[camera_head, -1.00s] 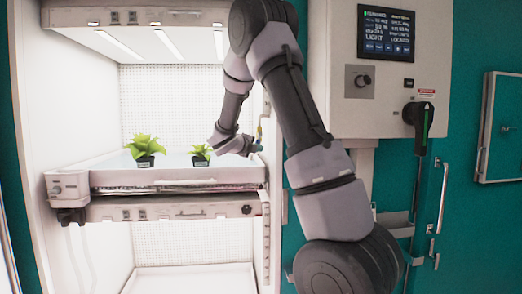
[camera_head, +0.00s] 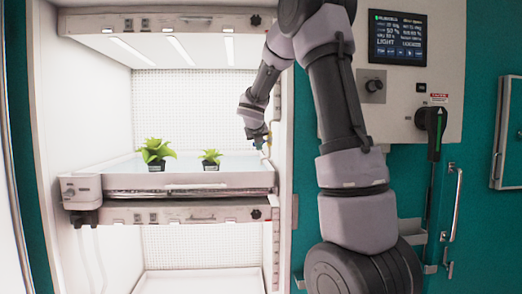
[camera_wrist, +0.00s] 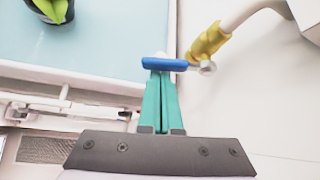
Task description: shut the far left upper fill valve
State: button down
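A blue lever handle (camera_wrist: 165,64) lies across the top of my fingertips in the wrist view. It joins a silver pivot beside a yellow valve fitting (camera_wrist: 207,42) on a pale, curved pipe. My gripper (camera_wrist: 161,78) has teal fingers lying side by side with almost no gap, so it looks shut. The fingertips are at the left part of the blue handle; I cannot tell whether they touch it. In the head view my gripper (camera_head: 262,139) is small, at the right end of the upper tray, by the chamber's right edge.
The upper tray (camera_head: 120,181) holds two potted green plants (camera_head: 156,152) (camera_head: 210,159) and sits left of my gripper. A lower tray area is open below.

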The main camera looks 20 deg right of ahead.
jog(key=shift+w+a+r, duration=0.1)
jog(key=shift+a+r, duration=0.1)
jog(key=shift+r, duration=0.7)
